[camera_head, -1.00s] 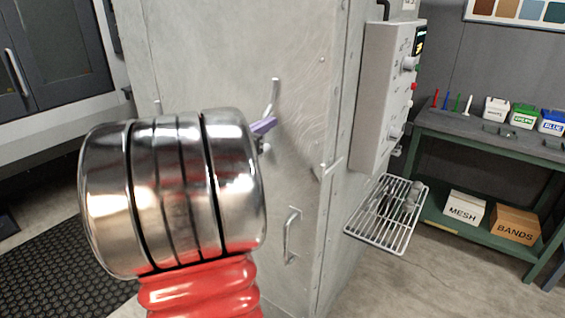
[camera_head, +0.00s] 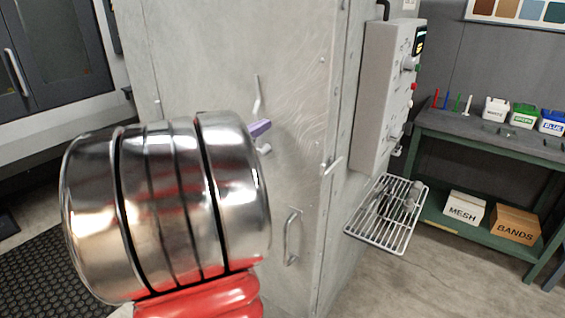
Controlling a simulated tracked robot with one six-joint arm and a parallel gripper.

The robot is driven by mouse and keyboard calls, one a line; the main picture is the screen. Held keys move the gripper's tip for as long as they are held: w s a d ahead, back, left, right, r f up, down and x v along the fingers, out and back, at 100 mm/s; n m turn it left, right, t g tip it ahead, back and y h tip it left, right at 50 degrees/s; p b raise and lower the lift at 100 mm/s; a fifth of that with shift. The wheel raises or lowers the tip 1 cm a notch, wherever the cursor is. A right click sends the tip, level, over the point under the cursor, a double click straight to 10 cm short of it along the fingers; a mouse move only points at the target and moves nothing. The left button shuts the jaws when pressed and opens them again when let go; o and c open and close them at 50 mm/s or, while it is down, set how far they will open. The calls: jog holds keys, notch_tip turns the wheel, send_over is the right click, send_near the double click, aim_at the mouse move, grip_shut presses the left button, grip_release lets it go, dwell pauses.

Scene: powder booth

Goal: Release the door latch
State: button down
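A thin silver lever (camera_head: 258,95), which looks like the latch handle, stands nearly upright on the pale grey metal door (camera_head: 225,55). A purple piece (camera_head: 260,128) and a small pale knob (camera_head: 264,149) show just below it. The purple piece may be a finger of my gripper; I cannot tell for sure. My shiny round wrist (camera_head: 165,205) with red sleeving fills the lower left and hides most of the gripper and any contact with the lever. A small silver catch (camera_head: 332,166) sits at the door's right edge. A D-shaped pull handle (camera_head: 291,237) is lower on the door.
A control box (camera_head: 385,95) and a wire shelf (camera_head: 386,214) stick out from the booth's right side. A green bench (camera_head: 440,125) with small tubs stands at the right. Floor is free in front of it. A dark cabinet (camera_head: 55,50) is at the left.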

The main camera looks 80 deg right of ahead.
jog(key=s+v, duration=0.1)
jog(key=v, duration=0.6)
jog(key=shift+a, duration=0.4)
jog(key=shift+s, duration=0.1)
dwell(0.7)
jog(key=s+a+f+m+y, duration=0.2)
jog(key=a+f+m+y, duration=0.4)
jog(key=f, duration=0.4)
jog(key=w+a+f+m+t+y, duration=0.35)
jog(key=a+f+m, duration=0.3)
jog(key=a, duration=0.35)
jog(key=w+a+f+m+t+y, duration=0.1)
jog(key=w+a+m+t+y, duration=0.3)
jog(key=a, duration=0.6)
jog(key=w+a+f+n+t, duration=0.1)
jog(key=w+a+t, duration=0.1)
jog(key=w+a, duration=0.6)
jog(key=a+r+n+t+y, duration=0.2)
jog(key=a+r+t+y, duration=0.1)
jog(key=a, duration=1.3)
jog(key=shift+s+a+r, duration=0.3)
jog(key=shift+a+r, duration=0.1)
jog(key=shift+r, duration=0.3)
jog(key=shift+d, duration=0.1)
